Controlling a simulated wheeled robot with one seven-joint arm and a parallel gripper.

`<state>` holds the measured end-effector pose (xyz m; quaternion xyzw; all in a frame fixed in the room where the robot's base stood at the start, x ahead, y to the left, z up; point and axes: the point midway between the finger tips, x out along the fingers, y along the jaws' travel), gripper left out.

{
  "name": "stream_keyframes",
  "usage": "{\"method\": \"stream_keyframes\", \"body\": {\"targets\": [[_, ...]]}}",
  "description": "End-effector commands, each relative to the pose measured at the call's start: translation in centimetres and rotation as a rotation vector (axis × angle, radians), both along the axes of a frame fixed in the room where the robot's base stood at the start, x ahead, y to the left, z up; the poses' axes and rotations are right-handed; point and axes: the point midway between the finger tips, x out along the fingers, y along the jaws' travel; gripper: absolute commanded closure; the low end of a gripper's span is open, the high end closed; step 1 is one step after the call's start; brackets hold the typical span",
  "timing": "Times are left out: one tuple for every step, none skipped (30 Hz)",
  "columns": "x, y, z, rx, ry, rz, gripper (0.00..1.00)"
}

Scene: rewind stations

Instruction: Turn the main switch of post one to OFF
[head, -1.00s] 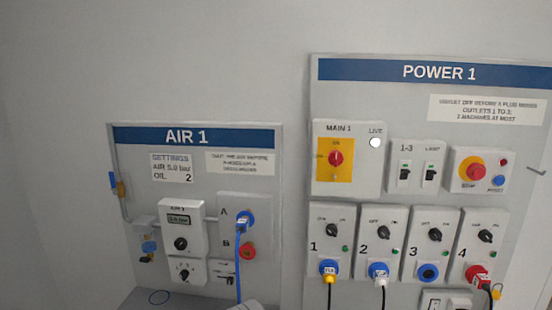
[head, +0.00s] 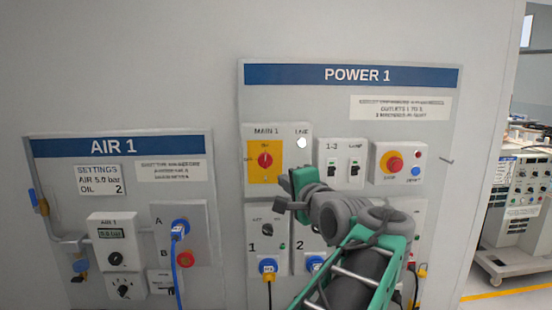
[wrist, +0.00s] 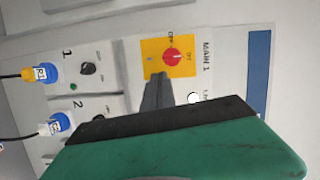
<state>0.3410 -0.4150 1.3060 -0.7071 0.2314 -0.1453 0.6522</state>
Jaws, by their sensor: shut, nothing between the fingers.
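The MAIN 1 switch (head: 265,160) is a red knob on a yellow plate, upper left of the POWER 1 panel. Its handle looks upright, toward the ON mark at the top; OFF is marked on the left. It also shows in the wrist view (wrist: 173,57), which is turned sideways. The LIVE lamp (head: 302,142) beside it looks white. My gripper (head: 287,184) is in front of the panel, just below and right of the switch. In the wrist view, its dark fingers (wrist: 157,80) are shut and empty, their tips close to the yellow plate. Contact with the knob is not visible.
The AIR 1 panel (head: 120,147) is at left. My arm hides the lower right panel.

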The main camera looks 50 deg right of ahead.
Motion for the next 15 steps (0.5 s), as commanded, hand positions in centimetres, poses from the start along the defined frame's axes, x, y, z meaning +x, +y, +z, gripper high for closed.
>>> {"method": "stream_keyframes", "body": {"targets": [[-2.1, -1.3, 1.4, 0.013, -0.055, -0.036, 1.0], [-2.9, -1.7, 2.1, 0.022, -0.083, -0.048, 1.0], [-3.7, -2.1, 2.7, 0.03, -0.113, -0.058, 1.0], [-4.0, -2.2, 3.0, 0.034, -0.127, -0.061, 1.0], [-4.2, -2.4, 3.3, 0.037, -0.136, -0.063, 1.0], [-4.2, -2.5, 3.4, 0.039, -0.144, -0.064, 1.0], [-4.0, -2.6, 3.5, 0.041, -0.146, -0.063, 1.0], [-3.6, -2.8, 3.5, 0.041, -0.146, -0.062, 1.0], [-3.1, -3.0, 3.5, 0.041, -0.145, -0.06, 1.0], [-2.7, -3.3, 3.5, 0.042, -0.145, -0.059, 1.0], [-2.2, -3.6, 3.5, 0.042, -0.144, -0.058, 1.0], [-1.5, -4.1, 3.6, 0.042, -0.143, -0.058, 1.0], [-0.9, -4.5, 3.5, 0.043, -0.143, -0.059, 1.0], [-0.4, -4.8, 3.5, 0.044, -0.142, -0.058, 1.0], [0.4, -5.3, 3.5, 0.042, -0.142, -0.058, 1.0]]}}
